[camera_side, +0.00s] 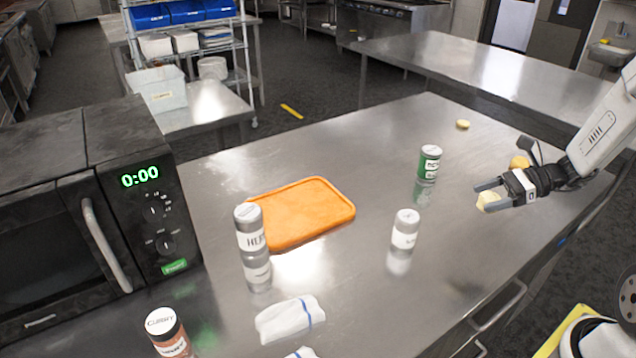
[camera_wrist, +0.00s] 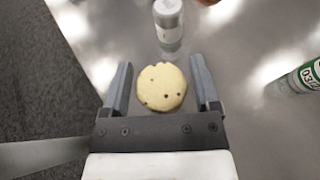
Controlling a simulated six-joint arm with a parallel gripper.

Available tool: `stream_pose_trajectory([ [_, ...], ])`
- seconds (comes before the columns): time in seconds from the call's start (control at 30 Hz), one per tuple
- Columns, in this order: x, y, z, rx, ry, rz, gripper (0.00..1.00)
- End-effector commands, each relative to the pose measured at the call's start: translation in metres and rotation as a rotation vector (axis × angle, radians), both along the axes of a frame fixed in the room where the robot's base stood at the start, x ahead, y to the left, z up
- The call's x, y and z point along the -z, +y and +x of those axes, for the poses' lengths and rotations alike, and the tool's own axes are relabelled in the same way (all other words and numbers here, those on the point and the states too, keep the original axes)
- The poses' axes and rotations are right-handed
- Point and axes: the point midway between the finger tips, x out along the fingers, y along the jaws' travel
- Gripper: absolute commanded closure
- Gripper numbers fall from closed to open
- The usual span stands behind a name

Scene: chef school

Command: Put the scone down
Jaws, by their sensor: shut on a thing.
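My gripper (camera_side: 484,194) is at the right side of the steel table and is shut on a pale, round scone (camera_side: 489,201). In the wrist view the scone (camera_wrist: 161,88) sits between the two fingers and shows small dark specks on its face. It appears held above the table top. A second scone-like piece (camera_side: 519,162) shows just behind my gripper, partly hidden by it. Another small pale scone (camera_side: 463,124) lies on the table's far right part.
An orange tray (camera_side: 341,204) lies empty mid-table. A green-labelled shaker (camera_side: 429,163) and a white-labelled shaker (camera_side: 404,233) stand left of my gripper. Another shaker (camera_side: 250,235), a curry shaker (camera_side: 170,335), a folded cloth (camera_side: 288,319) and a microwave (camera_side: 80,210) are farther left.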

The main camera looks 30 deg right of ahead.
Motion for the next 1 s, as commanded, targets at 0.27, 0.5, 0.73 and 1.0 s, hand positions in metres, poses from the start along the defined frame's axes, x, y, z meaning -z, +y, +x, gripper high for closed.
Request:
stream_pose_trajectory([
  [0.27,-0.001,-0.040,0.017,0.283,-0.018,-0.013,0.80],
  [0.5,-0.003,-0.091,0.023,0.594,-0.018,-0.012,0.80],
  [0.73,-0.003,-0.134,0.018,0.839,-0.004,-0.002,0.80],
  [1.0,-0.003,-0.155,0.012,0.962,0.006,0.010,0.80],
])
